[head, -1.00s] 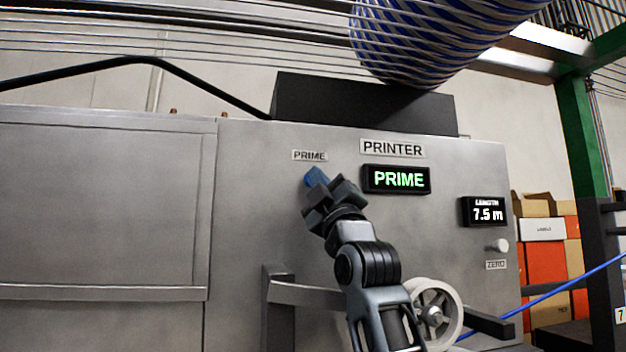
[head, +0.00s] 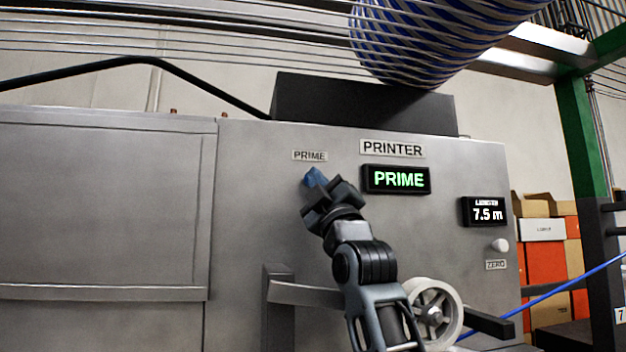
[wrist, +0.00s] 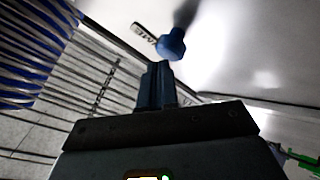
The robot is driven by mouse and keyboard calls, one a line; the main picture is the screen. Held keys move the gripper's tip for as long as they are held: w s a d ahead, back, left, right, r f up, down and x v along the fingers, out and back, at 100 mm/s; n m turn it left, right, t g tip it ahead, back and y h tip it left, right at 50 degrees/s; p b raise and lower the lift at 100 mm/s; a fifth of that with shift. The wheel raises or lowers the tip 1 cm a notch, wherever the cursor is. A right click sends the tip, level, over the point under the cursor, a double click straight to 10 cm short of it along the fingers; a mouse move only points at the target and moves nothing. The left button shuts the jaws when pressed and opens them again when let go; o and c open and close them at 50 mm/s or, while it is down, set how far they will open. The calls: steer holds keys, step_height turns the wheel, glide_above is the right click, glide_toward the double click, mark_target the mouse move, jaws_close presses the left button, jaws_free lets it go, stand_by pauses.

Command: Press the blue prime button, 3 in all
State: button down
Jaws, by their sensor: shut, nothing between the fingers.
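The blue prime button (wrist: 172,44) sticks out from the printer's grey panel in the wrist view, beside its small PRIME label (wrist: 144,33). My gripper (wrist: 157,70) is shut and empty, its blue fingertips just short of the button in the picture. I cannot tell if they touch it. In the head view my gripper (head: 314,179) is at the panel just below the PRIME label (head: 310,156). The blue of fingers and button runs together there, and my gripper partly hides the button. The display (head: 397,180) reads PRIME in lit green.
The length display (head: 484,212) reads 7.5 m, with a pale zero knob (head: 500,246) below it. A white wheel (head: 436,312) and a metal bracket (head: 300,294) stick out low on the machine. A blue cable (head: 560,291) runs off at right.

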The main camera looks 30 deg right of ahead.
steer(key=shift+w+d+r, duration=0.1)
steer(key=shift+w+d, duration=0.25)
steer(key=shift+w, duration=0.45)
stand_by(1.4)
steer(key=shift+s+a+f+b, duration=0.25)
steer(key=shift+s+f+b, duration=0.1)
steer(key=shift+s+f, duration=0.3)
steer(key=shift+s+r, duration=0.15)
steer(key=shift+s, duration=0.05)
steer(key=s, duration=0.1)
steer(key=s+a, duration=0.1)
steer(key=s, duration=0.3)
steer(key=shift+a, duration=0.25)
